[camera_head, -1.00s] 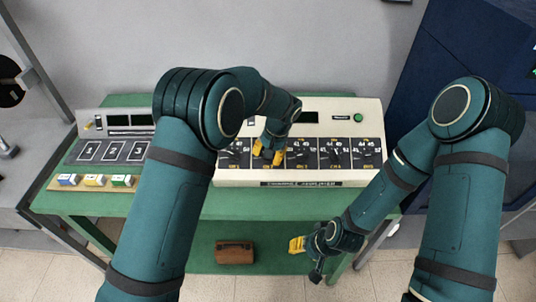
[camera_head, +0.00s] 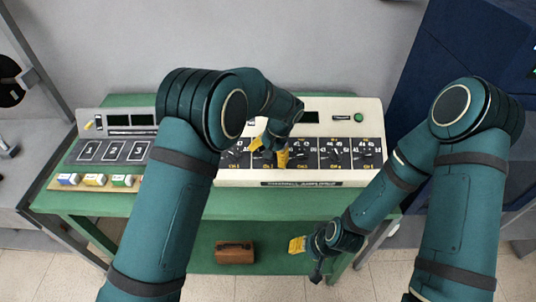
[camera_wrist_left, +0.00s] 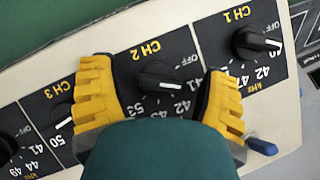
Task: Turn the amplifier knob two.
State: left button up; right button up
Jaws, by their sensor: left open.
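The amplifier (camera_head: 228,175) is a cream console with a row of black knobs on dark channel panels. In the left wrist view the CH 2 knob (camera_wrist_left: 158,76) is black with a white pointer mark toward the right, just below the OFF print. My left gripper (camera_head: 269,152) is open over CH 2. Its yellow fingers stand on either side of the knob, with gaps visible between them and it. The CH 1 knob (camera_wrist_left: 253,43) is to the right, and the CH 3 label is to the left. My right gripper (camera_head: 303,249) hangs low in front of the table; its opening is unclear.
The green table (camera_head: 190,205) carries the amplifier and, at left, a panel with tiles marked 1, 2, 3 (camera_head: 112,151) and several small coloured-label blocks (camera_head: 94,180). A brown box (camera_head: 235,252) sits on the lower shelf. A dark blue cabinet (camera_head: 475,60) stands at right.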

pick_arm(q)
jog(key=shift+r, duration=0.1)
jog(key=v, duration=1.1)
jog(key=shift+r, duration=0.4)
jog(key=shift+d, duration=0.1)
